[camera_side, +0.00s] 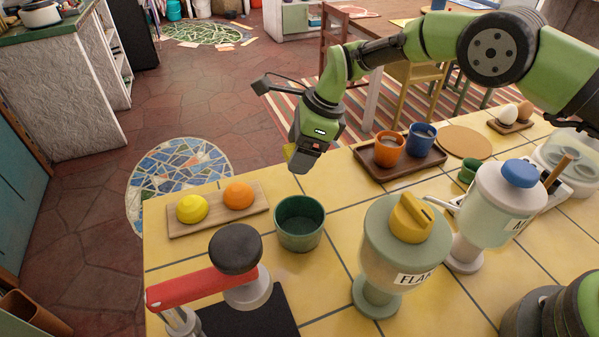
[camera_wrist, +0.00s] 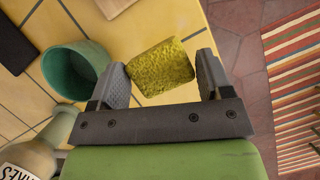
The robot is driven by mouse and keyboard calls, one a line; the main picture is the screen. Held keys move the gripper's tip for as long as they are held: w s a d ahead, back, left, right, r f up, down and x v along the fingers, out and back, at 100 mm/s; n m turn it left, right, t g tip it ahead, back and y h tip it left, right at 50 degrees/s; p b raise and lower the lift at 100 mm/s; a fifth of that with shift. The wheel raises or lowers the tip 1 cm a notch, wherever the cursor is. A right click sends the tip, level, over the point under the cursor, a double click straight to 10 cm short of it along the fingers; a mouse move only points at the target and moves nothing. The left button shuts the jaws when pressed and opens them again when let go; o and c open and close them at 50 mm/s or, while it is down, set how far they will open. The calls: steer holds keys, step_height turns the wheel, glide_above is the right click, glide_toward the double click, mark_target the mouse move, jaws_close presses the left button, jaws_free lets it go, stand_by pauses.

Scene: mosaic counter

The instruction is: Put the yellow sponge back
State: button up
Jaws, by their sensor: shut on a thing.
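The yellow sponge (camera_wrist: 161,68) is a rough yellow block held between the two fingers of my gripper (camera_wrist: 161,80) in the wrist view. In the side view only a small yellow edge of the sponge (camera_side: 290,151) shows beside my gripper (camera_side: 299,163). My gripper is shut on the sponge and holds it above the counter near its far edge, behind the green pot. The green pot (camera_side: 299,235) stands open on the yellow tiled counter (camera_side: 345,215). In the wrist view the pot (camera_wrist: 62,84) is to the left of the sponge, apart from it.
A wooden board (camera_side: 216,213) with a lemon (camera_side: 191,208) and an orange (camera_side: 238,195) lies left of the pot. A brown tray (camera_side: 374,168) with orange and blue cups is to the right. Dispensers (camera_side: 385,255) and a red-handled press (camera_side: 205,286) stand in front.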

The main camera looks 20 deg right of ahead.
mark_target(300, 183)
steer(key=shift+f, duration=2.75)
steer(key=o, duration=0.9)
steer(key=shift+f, duration=0.15)
steer(key=v, duration=1.2)
